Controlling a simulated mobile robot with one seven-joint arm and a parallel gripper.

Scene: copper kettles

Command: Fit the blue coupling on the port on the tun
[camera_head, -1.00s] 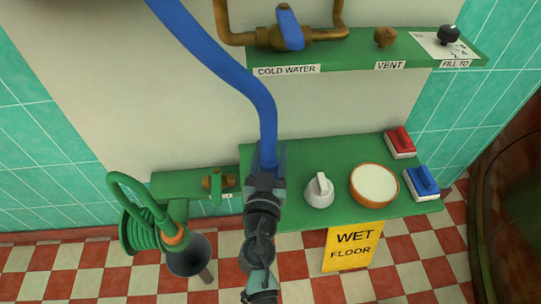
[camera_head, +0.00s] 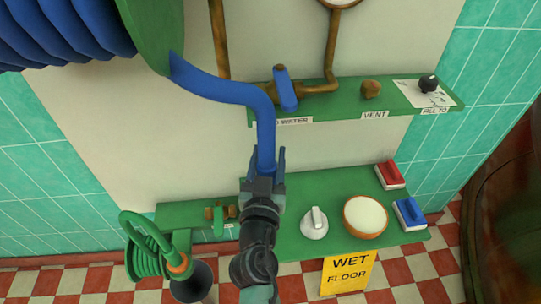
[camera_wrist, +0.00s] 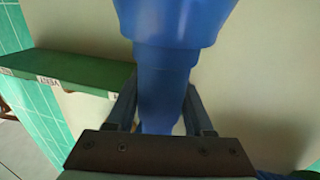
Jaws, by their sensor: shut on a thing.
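My gripper (camera_head: 264,165) is shut on the blue coupling (camera_wrist: 170,65) at the end of the blue hose (camera_head: 215,88). In the wrist view the coupling stands between the two fingers, with its wide end toward the top edge. In the head view the hose runs up left from the gripper to a large blue coil on a green reel (camera_head: 158,30). The gripper is in front of the pale wall, over the lower green shelf. I see no port. A dark rounded body (camera_head: 510,200) is cut by the right edge; I cannot tell whether it is the tun.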

